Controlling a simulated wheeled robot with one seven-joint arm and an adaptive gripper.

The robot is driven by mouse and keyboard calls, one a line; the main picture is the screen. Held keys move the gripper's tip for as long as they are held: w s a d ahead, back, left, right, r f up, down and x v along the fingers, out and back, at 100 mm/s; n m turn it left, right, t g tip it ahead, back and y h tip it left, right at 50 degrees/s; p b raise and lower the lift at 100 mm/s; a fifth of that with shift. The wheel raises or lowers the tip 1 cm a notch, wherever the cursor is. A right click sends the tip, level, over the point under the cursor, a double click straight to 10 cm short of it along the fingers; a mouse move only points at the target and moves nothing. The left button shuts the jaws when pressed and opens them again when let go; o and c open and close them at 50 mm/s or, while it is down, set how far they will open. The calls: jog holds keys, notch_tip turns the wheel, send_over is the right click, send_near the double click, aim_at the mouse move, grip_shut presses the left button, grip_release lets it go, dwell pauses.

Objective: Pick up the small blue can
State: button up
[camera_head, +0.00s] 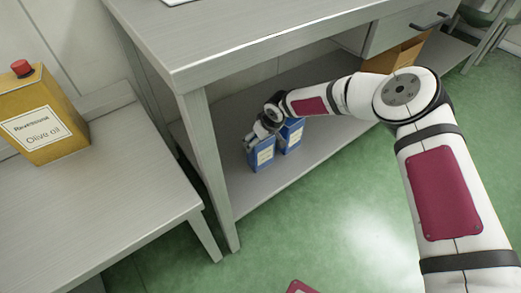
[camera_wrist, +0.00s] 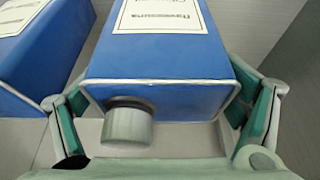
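Two blue cans with white labels stand side by side on the lower shelf. One blue can (camera_head: 262,153) is nearer the shelf's left front, and the other blue can (camera_head: 292,136) is just to its right. My gripper (camera_head: 262,132) is down at the nearer can's top. In the wrist view, a blue can (camera_wrist: 165,90) with a grey cap lies between the fingers of my gripper (camera_wrist: 157,105). The fingers stand apart; a narrow gap shows on the left, and contact on the right is unclear. Part of another blue can (camera_wrist: 40,55) shows at the left.
The grey table (camera_head: 250,40) has its top above the lower shelf (camera_head: 235,190), and a leg stands close left of the cans. A yellow olive oil can (camera_head: 45,115) stands on a lower bench (camera_head: 110,200). A cardboard box (camera_head: 398,57) sits further right. Green floor (camera_head: 330,215) is open in front.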

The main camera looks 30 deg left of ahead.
jog(key=c, duration=1.3)
jog(key=shift+a+r, duration=0.1)
jog(key=shift+r, duration=0.05)
